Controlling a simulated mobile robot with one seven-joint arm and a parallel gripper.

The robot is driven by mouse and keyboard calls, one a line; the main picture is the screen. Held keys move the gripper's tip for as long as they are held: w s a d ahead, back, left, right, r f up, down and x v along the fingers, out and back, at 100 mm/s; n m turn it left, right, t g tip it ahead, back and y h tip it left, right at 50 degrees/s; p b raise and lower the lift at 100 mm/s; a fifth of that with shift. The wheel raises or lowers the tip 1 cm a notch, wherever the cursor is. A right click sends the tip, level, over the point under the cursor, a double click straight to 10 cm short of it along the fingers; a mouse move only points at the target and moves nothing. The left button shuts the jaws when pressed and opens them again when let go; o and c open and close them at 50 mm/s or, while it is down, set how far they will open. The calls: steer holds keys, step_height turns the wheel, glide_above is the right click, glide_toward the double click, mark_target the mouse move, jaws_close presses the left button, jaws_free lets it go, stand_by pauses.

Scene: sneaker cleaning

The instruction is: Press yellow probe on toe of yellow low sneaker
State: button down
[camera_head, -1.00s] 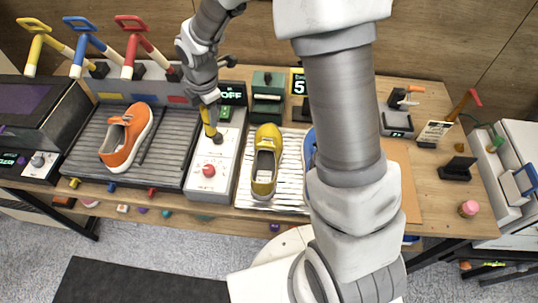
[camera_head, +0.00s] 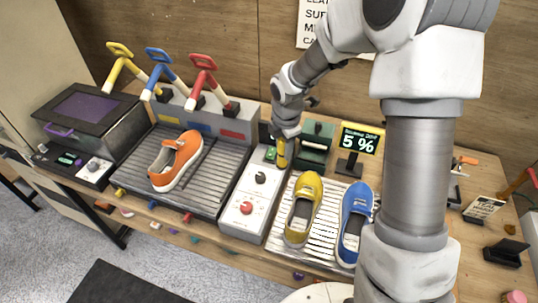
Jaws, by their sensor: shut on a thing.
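The yellow low sneaker (camera_head: 302,209) sits on a white slatted rack (camera_head: 281,241), its closed toe end pointing to the back. My gripper (camera_head: 284,141) is shut on the yellow probe (camera_head: 282,154), which hangs roughly upright. The probe's lower end is behind and left of the sneaker's toe, near the back of the white control box (camera_head: 237,201). It looks apart from the toe; its exact height is hard to tell. My fingertips are small and partly hidden.
A blue sneaker (camera_head: 354,224) stands right of the yellow one on the rack. An orange sneaker (camera_head: 176,160) lies on a grey ribbed platform (camera_head: 217,166) at left, with yellow, blue and red handled tools behind. A "5 %" sign (camera_head: 357,143) and a green device (camera_head: 316,143) stand behind the rack.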

steer(key=w+d+p, duration=0.1)
steer(key=d, duration=0.9)
step_height(320, 180, down, 6)
steer(key=h+b, duration=0.1)
steer(key=b, duration=0.4)
steer(key=shift+w+a, duration=0.2)
steer(key=shift+f+b, duration=0.4)
steer(key=shift+f, duration=0.2)
stand_by(1.3)
steer(key=shift+s, duration=0.1)
steer(key=w+p+v, duration=0.1)
steer(key=p+v, duration=0.5)
steer(key=v, duration=0.1)
steer(key=shift+w+d, duration=0.25)
steer(key=shift+d, duration=0.05)
steer(key=shift+r, duration=0.1)
stand_by(1.2)
